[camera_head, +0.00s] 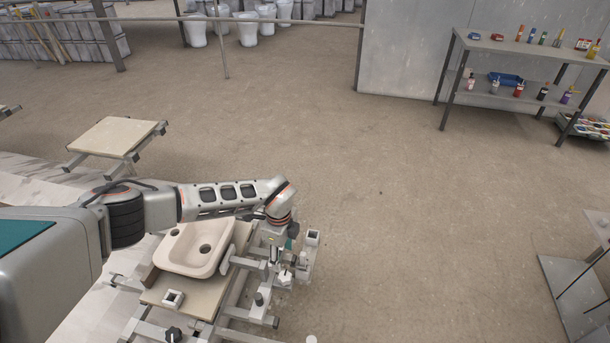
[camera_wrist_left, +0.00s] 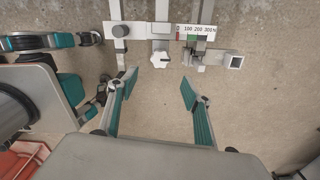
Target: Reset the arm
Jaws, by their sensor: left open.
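My left arm reaches in from the left in the head view, bent down at the wrist over a metal fixture (camera_head: 258,300). My left gripper (camera_head: 288,258) is small and partly lost among the fixture parts there. In the left wrist view the left gripper (camera_wrist_left: 158,88) shows clearly: its two teal-padded fingers are apart, with bare floor between them and nothing held. The metal fixture crosses the top of that view, with a white star knob (camera_wrist_left: 160,60) and a force scale (camera_wrist_left: 195,29) beyond the fingertips. My right gripper is not in view.
A cream washbasin (camera_head: 190,258) lies on a carousel board beside the fixture. Another board (camera_head: 112,136) stands empty at left. A shelf (camera_head: 525,50) with bottles is at the back right, and a grey bench (camera_head: 570,290) at the right edge. The floor between is clear.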

